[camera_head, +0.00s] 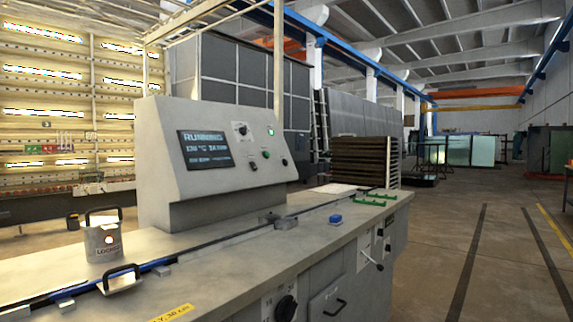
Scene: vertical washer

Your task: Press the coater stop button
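A grey console (180,130) stands on the long machine bench at the centre left. Its dark screen (205,149) reads "RUNNING" with smaller lines below. To the right of the screen are a knob (242,130), a green button (265,153) and a dark round button (253,166). Button labels are too small to read, so I cannot tell which is the coater stop. Neither of my grippers is in view.
The bench (215,250) carries a grey canister (104,243) with a black handle, a lower handle (121,279), a blue block (335,219) and green pieces (370,201). Stacked dark trays (360,162) stand behind. The floor (460,240) at right is open.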

